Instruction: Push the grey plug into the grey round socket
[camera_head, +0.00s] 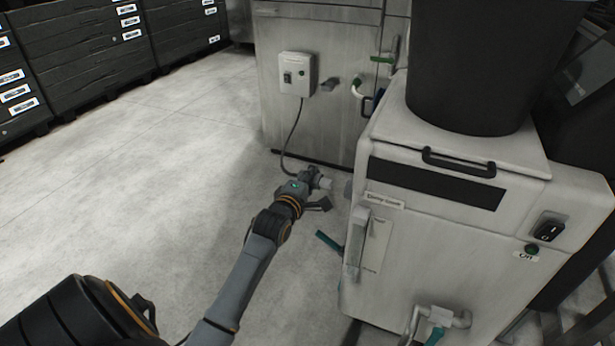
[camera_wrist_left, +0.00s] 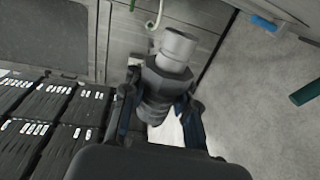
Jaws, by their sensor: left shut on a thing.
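The grey plug (camera_head: 325,184) is in my left gripper (camera_head: 316,185), its light end pointing right toward the white machine. In the left wrist view the plug (camera_wrist_left: 172,58) shows a pale cylindrical end and a darker, wider collar between the two fingers of my left gripper (camera_wrist_left: 160,108), which are shut on it. A cable runs from the wall box down to the plug. The grey round socket (camera_head: 348,188) appears as a small stub on the left side of the white machine. A small gap shows between plug and socket. My right gripper is not in view.
The white machine (camera_head: 440,230) carries a large black bin (camera_head: 480,60). A teal-handled lever (camera_head: 328,241) sticks out left, below the plug. The cable's control box (camera_head: 297,74) is on a metal cabinet behind. Open floor (camera_head: 150,170) lies left.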

